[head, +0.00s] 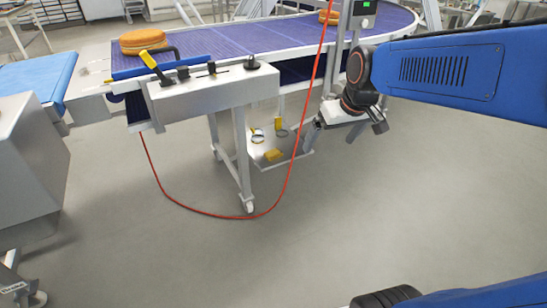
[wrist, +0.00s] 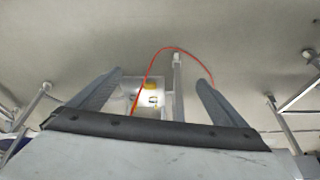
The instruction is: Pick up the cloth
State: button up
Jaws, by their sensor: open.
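I cannot identify the cloth for certain. A small yellow piece (head: 273,154) lies on the low shelf under the conveyor; it is too small to tell whether it is cloth. A blue sheet (head: 38,75) lies over a surface at the far left of the head view and hangs over its edge; it may be cloth or belt. My gripper (head: 333,137) is open, to the right of the low shelf and apart from it. In the wrist view, my gripper (wrist: 160,84) has nothing between its fingers; a yellow item (wrist: 150,84) shows beyond them.
The purple conveyor (head: 240,38) carries an orange round stack (head: 143,41). A red hose (head: 205,208) loops from the conveyor down to the floor. The low shelf (head: 290,165) also holds ring-like items. The grey floor in front is clear.

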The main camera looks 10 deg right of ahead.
jog(key=w+a+f, duration=0.1)
jog(key=w+f, duration=0.2)
jog(key=w, duration=1.1)
jog(key=n+y, duration=0.1)
jog(key=n, duration=0.2)
send_over(275, 154)
jog(key=s+d, duration=0.2)
jog(key=s, duration=0.3)
notch_tip(275, 154, down, 30)
jog(key=f, duration=0.1)
jog(key=shift+g, duration=0.3)
jog(key=shift+x, duration=6.1)
jog(key=shift+w+d, duration=0.1)
jog(key=shift+d, duration=0.1)
jog(key=c, duration=1.1)
